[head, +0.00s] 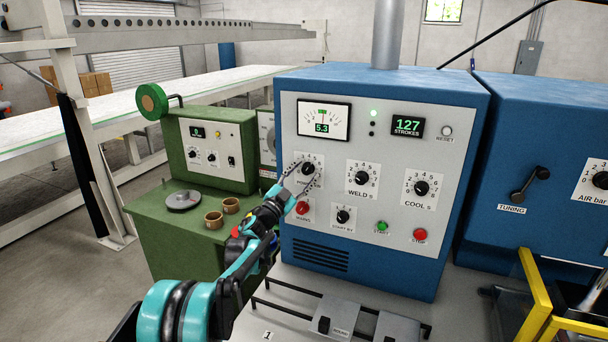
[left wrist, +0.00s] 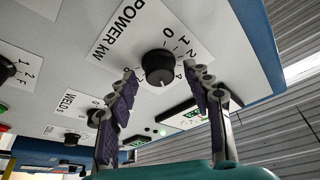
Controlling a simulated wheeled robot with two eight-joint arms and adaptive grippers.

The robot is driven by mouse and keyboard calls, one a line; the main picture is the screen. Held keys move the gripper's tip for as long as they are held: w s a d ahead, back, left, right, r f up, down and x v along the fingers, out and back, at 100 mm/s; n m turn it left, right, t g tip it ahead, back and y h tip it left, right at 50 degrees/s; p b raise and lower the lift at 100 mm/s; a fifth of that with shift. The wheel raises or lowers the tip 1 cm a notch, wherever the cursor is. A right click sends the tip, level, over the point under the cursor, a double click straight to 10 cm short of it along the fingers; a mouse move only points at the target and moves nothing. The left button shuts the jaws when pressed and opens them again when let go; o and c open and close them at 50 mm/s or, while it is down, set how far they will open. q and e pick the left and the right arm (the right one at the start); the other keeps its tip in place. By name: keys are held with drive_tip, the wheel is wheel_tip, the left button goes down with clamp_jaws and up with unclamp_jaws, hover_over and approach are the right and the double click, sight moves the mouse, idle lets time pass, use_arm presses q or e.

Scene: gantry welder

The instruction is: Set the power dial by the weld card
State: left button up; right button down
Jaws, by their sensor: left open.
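The power dial (head: 308,168) is a black round knob on a white scale plate, upper left on the blue cabinet's grey front panel. In the left wrist view the power dial (left wrist: 158,66) shows close up, its plate marked POWER kW. My left gripper (head: 303,178) is in front of this plate and partly covers it. In the left wrist view its two purple-padded fingers (left wrist: 163,78) are spread apart, with the knob showing between their tips; I cannot tell whether they touch it. I cannot make out a weld card. My right gripper is out of view.
Weld dial (head: 362,178), cool dial (head: 421,188) and a small selector (head: 343,216) sit close by. Red marks button (head: 302,208), green start button (head: 382,227) and red stop button (head: 420,235) are below.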

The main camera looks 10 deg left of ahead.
use_arm(q)
drive_tip(key=v, duration=1.2)
drive_tip(key=s+a+r+n+y+b, duration=0.2)
drive_tip(key=s+a+n+y+b, duration=0.15)
drive_tip(key=n+y, duration=0.4)
drive_tip(key=s+f+n+g+y+b, duration=0.2)
drive_tip(key=s+f+n+g+y, duration=0.4)
drive_tip(key=s, duration=0.5)
drive_tip(key=s+d+f+g+h+b, duration=0.2)
drive_tip(key=s+d+f+g, duration=0.1)
drive_tip(key=s+f, duration=0.8)
drive_tip(key=s+d+f+m+g+h+b, duration=0.1)
drive_tip(key=s+d+f, duration=0.4)
drive_tip(key=s+f, duration=0.7)
drive_tip(key=s+g+h+b, duration=0.1)
drive_tip(key=s+g, duration=0.1)
drive_tip(key=s, duration=0.1)
drive_tip(key=shift+f+g+h, duration=0.25)
drive_tip(key=shift+g+h, duration=0.1)
drive_tip(key=shift+g, duration=0.05)
